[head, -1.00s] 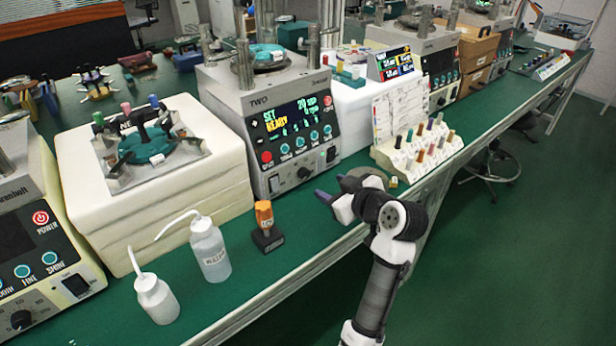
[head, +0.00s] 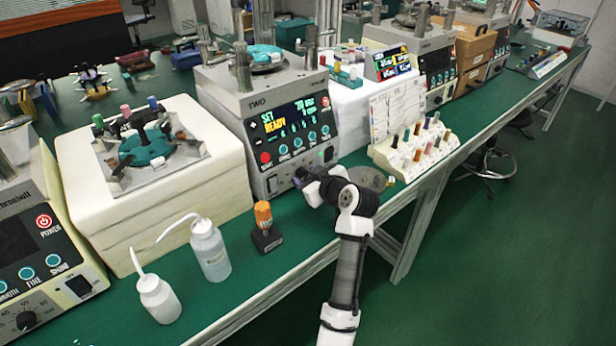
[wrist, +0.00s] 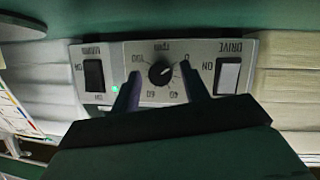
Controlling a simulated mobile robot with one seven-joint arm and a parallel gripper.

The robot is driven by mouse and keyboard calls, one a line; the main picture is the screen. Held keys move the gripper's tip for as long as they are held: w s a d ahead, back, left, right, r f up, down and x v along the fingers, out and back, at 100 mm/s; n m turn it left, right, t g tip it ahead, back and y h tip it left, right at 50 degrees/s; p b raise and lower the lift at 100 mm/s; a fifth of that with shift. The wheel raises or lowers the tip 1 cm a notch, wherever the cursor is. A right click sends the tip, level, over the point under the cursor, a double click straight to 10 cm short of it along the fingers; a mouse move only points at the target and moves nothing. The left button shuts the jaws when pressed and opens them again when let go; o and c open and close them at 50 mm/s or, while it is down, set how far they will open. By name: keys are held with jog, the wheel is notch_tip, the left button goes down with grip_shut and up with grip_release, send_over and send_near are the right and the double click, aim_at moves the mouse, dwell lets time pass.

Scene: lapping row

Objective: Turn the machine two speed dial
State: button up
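My gripper (head: 304,176) is at the lower front of this machine and hides the dial in the head view. In the wrist view the two fingers (wrist: 160,90) are apart, one on either side of the knob. I cannot tell whether they touch it.
A drive switch (wrist: 228,76) and another black rocker switch (wrist: 94,75) flank the dial. A rack of coloured pegs (head: 415,148) stands to the right.

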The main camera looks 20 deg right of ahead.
jog(key=c, duration=0.8)
jog(key=shift+c, duration=0.2)
jog(key=shift+r+m+p, duration=0.1)
jog(key=shift+m+p, duration=0.2)
jog(key=shift+p, duration=0.05)
jog(key=shift+d+r+m+g+y+p, duration=0.1)
jog(key=shift+m+g+y+p, duration=0.2)
jog(key=shift+m+y+p, duration=0.4)
jog(key=m+y+p, duration=0.2)
jog(key=m, duration=0.1)
jog(key=shift+w+d+g, duration=0.1)
jog(key=shift+d+g, duration=0.05)
jog(key=shift+g, duration=0.15)
jog(key=m+y, duration=0.1)
jog(key=m+y+p, duration=0.1)
jog(key=m, duration=0.1)
jog(key=m+y+p, duration=0.1)
jog(key=shift+d+f, duration=0.2)
jog(key=shift+f, duration=0.05)
jog(key=m+y+p, duration=0.1)
jog(key=m+y, duration=0.1)
jog(key=m, duration=0.3)
jog(key=shift+f, duration=0.2)
jog(key=shift+t, duration=0.4)
